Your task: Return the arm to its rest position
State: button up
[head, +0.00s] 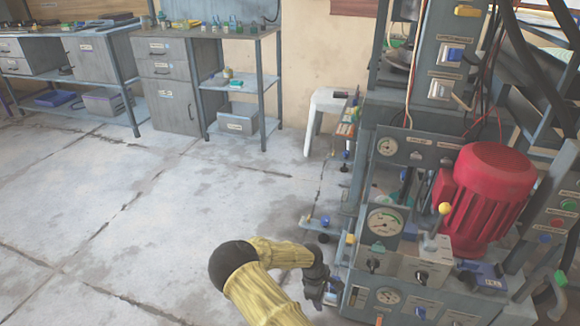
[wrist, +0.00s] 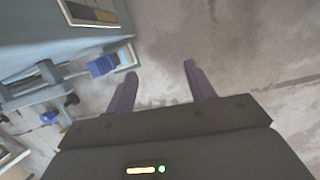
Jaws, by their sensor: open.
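My arm, in a yellow sleeve, reaches in from the bottom of the head view. My gripper (head: 322,284) is beside the lower left side of the press (head: 368,180). In the wrist view, my gripper (wrist: 158,82) has its two fingers spread apart with bare concrete floor between them, so it is open and empty. The press side with a blue-tipped fitting (wrist: 102,66) lies left of the fingers, apart from them.
The press carries a red motor (head: 488,195), a yellow-knobbed lever (head: 444,209) and gauges. A white stool (head: 326,105) stands behind it. Workbenches with drawers (head: 170,85) line the back wall. The concrete floor (head: 130,215) at left is clear.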

jog(key=w+d+r+m+t+y+p, duration=0.1)
jog(key=d+r+m+t, duration=0.2)
jog(key=r, duration=0.8)
jog(key=w+d+r+m+t+y+p, duration=0.15)
jog(key=r+m, duration=0.35)
jog(key=r, duration=0.6)
jog(key=s+r+m+g+p, duration=0.1)
jog(key=s+r+m, duration=0.2)
jog(key=s+r, duration=0.6)
jog(key=s+r+m+p, duration=0.1)
jog(key=s+r+m, duration=0.1)
jog(key=s+r, duration=0.7)
jog(key=w+r+p+v, duration=0.1)
jog(key=w+p+v, duration=0.2)
jog(key=p+v, duration=1.4)
jog(key=w+d+r+p+v, duration=0.1)
jog(key=w+p+v, duration=0.3)
jog(key=p+v, duration=1.3)
jog(key=p, duration=0.4)
jog(key=shift+d+r, duration=0.2)
jog(key=shift+r, duration=0.1)
jog(key=shift+d+g, duration=0.1)
jog(key=shift+g, duration=0.15)
